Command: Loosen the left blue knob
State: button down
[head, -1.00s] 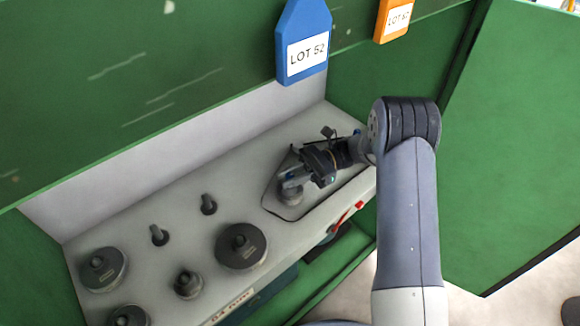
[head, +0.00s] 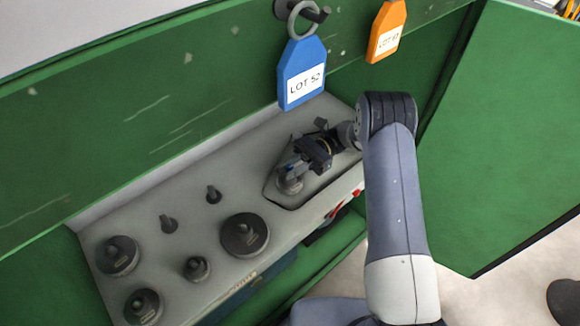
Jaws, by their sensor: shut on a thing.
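My gripper (head: 292,172) reaches down at the right end of the grey panel (head: 185,255), inside a dark-outlined recessed area. It is shut on a small rounded knob (head: 289,187), which looks greyish here. The fingers and wrist cover much of the knob, so its blue colour and how far it is turned cannot be made out. No second blue knob shows clearly; my wrist hides part of the recess.
Several dark round weights (head: 245,235) and small upright pegs (head: 168,224) stand on the panel's left. A blue LOT 52 tag (head: 301,72) and an orange tag (head: 386,30) hang above. Green walls (head: 520,130) enclose the back and right. A red handle (head: 340,208) is at the front edge.

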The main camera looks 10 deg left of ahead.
jog(key=c, duration=1.3)
grip_release()
jog(key=shift+c, duration=0.2)
jog(key=shift+f+m+t+y+b, duration=0.3)
jog(key=shift+m+t+y+b, duration=0.15)
jog(key=shift+b, duration=1.3)
jog(key=m+t+y+b, duration=0.1)
jog(key=b, duration=0.2)
